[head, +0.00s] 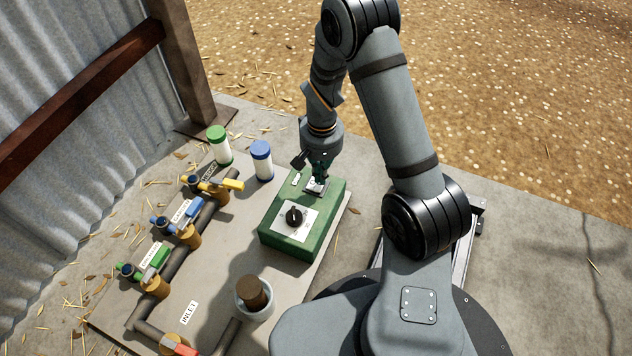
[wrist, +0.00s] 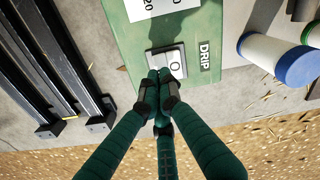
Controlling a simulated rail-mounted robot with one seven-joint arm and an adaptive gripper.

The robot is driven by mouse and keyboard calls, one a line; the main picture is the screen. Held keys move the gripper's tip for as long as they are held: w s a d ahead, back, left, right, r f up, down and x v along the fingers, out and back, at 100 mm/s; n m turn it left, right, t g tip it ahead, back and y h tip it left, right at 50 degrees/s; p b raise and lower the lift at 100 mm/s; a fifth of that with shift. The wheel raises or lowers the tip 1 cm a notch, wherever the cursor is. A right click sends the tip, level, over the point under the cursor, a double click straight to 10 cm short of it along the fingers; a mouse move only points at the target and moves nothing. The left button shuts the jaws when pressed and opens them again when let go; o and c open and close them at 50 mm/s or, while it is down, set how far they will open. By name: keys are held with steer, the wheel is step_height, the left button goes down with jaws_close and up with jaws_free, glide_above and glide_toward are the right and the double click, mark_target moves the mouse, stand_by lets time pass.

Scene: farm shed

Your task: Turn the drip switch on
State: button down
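The drip switch (wrist: 174,57) is a pale rocker in a grey frame on the green box (head: 313,222). An "O" mark shows on the rocker, and the word DRIP is printed beside it. In the head view the switch (head: 317,188) is at the far end of the box top, partly hidden by my gripper (head: 318,176). In the wrist view the fingertips of my gripper (wrist: 161,88) are together, with nothing seen between them. They overlap the rocker's near edge, and I cannot tell whether they touch it. The rocker's end under the fingertips is hidden.
A black dial (head: 294,216) sits on the same box. Left of it are pipes with a yellow valve handle (head: 232,184), a blue handle (head: 196,207) and a green handle (head: 159,257). A blue-capped bottle (head: 262,161) and a green-capped bottle (head: 220,146) stand behind.

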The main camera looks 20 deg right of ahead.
steer(key=shift+f+b, duration=0.9)
steer(key=shift+f, duration=0.15)
stand_by(0.4)
step_height(320, 180, up, 7)
steer(key=p, duration=0.6)
stand_by(0.5)
